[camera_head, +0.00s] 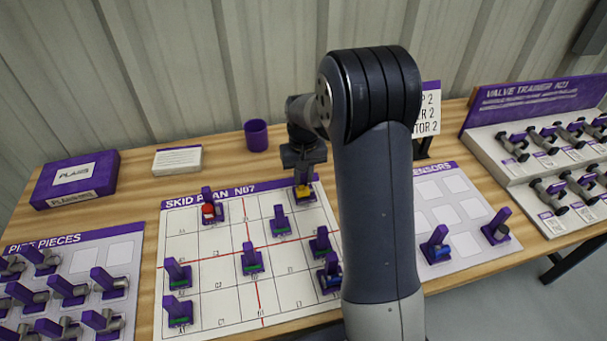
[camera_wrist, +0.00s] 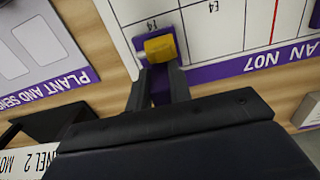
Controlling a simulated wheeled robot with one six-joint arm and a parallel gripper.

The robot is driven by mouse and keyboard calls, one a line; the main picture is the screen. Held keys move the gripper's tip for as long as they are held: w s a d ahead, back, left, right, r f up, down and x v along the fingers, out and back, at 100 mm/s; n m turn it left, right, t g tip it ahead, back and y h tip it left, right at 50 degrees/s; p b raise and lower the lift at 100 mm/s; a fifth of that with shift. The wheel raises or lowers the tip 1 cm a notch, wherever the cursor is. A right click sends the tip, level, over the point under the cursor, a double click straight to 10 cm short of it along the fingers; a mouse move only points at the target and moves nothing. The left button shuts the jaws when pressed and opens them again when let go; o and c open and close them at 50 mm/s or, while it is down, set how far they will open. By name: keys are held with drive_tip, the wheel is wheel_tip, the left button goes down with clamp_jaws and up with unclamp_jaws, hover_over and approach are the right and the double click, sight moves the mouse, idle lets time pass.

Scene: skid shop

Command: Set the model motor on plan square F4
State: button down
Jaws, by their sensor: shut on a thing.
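The model motor (camera_head: 303,191), a yellow piece with a purple tab and base, is between my gripper's jaws at the back edge of the skid plan (camera_head: 214,236). In the wrist view the motor's yellow top (camera_wrist: 160,48) shows just beyond the fingertips. My gripper (camera_head: 303,165) points down and is shut on its purple tab; the fingers also show in the wrist view (camera_wrist: 158,86). The motor is over a back-row square whose small label, beside it, looks like F4. I cannot tell whether its base touches the board.
A red-topped piece (camera_head: 208,209) and several purple-tabbed pieces stand on the plan. A purple cup (camera_head: 256,135) stands behind. The sensors board (camera_head: 450,210) with two pieces is on the right, and the pipe pieces board (camera_head: 122,251) on the left.

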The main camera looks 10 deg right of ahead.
drive_tip(key=shift+f, duration=0.4)
drive_tip(key=c, duration=1.2)
unclamp_jaws()
drive_tip(key=shift+r, duration=0.2)
drive_tip(key=shift+r, duration=0.45)
drive_tip(key=shift+p, duration=0.3)
drive_tip(key=shift+r+p, duration=2.55)
drive_tip(key=shift+r, duration=0.95)
